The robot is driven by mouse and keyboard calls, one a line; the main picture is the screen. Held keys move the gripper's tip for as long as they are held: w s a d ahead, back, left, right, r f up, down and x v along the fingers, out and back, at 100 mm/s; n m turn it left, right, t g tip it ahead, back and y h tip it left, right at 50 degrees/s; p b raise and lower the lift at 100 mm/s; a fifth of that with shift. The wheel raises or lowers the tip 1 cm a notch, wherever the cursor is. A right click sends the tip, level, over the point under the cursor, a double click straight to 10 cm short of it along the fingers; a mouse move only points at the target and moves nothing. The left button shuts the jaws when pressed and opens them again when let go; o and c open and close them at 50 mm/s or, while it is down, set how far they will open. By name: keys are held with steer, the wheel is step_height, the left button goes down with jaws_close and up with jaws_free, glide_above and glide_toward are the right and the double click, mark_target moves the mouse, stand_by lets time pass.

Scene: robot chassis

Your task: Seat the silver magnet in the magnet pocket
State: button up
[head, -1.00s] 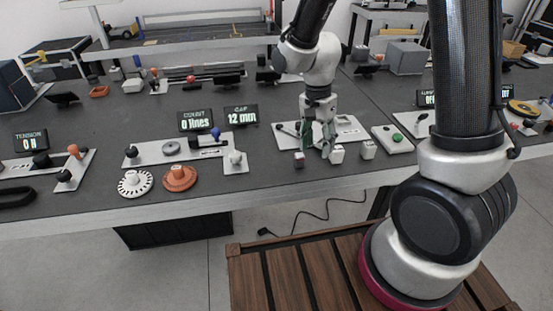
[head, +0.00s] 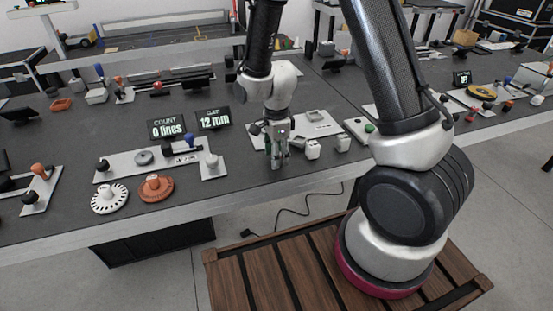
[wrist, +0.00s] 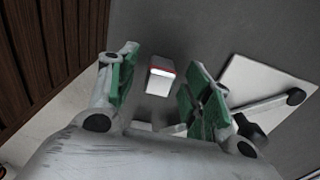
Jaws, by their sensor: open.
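My gripper (head: 278,158) is open and points down at the front of the bench. In the wrist view, a small grey block with a red band and a white edge (wrist: 160,77) sits between the spread green-padded fingers, apart from both. In the head view my gripper largely hides this block. Two pale blocks (head: 313,150) and (head: 343,144) stand just to its right. I cannot tell for certain which block is the silver magnet. A white plate (head: 325,130) behind them bears a raised grey square part (head: 316,115); whether this is the magnet pocket is unclear.
A plate with a green knob (head: 368,128) lies right of the blocks. To the left are a small white plate (head: 214,171), an orange disc (head: 156,188) and a white notched disc (head: 109,199). Bare bench lies between my gripper and the small plate.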

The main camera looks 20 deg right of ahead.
steer(key=shift+f, duration=0.2)
jaws_close()
